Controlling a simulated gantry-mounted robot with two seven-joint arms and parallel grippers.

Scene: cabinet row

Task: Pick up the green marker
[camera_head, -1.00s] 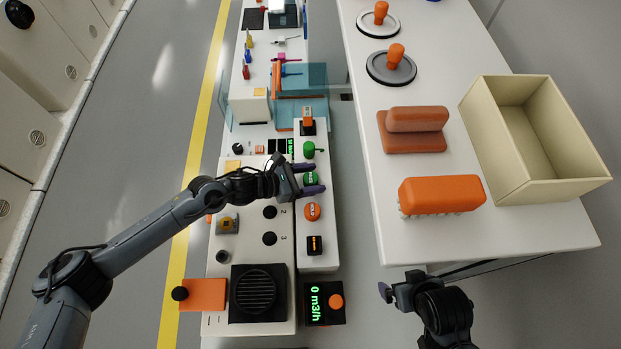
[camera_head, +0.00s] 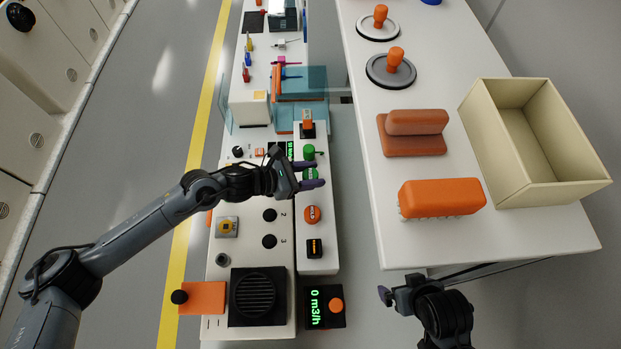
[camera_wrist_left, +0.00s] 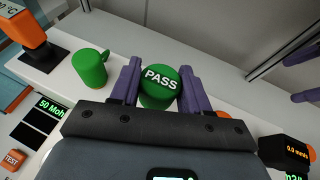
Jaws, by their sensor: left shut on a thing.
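A green round piece with a white PASS label sits between the two purple fingers of my left gripper; this green marker (camera_wrist_left: 160,86) shows best in the left wrist view. In the head view the green marker (camera_head: 310,174) is partly hidden by the fingers. My left gripper (camera_head: 309,174) is shut on it, over the narrow white strip, and its fingers also show in the left wrist view (camera_wrist_left: 163,92). I cannot tell whether the marker is clear of the surface. My right gripper (camera_head: 386,294) is at the bottom, below the white table's front edge; its opening is unclear.
A green mug-shaped piece (camera_head: 309,151) stands close beside the marker. An orange button-like piece (camera_head: 312,213) and a small black display (camera_head: 315,247) are on the strip's nearer part. The white table (camera_head: 520,235) at right bears an orange brush (camera_head: 440,196) and a beige box (camera_head: 560,195).

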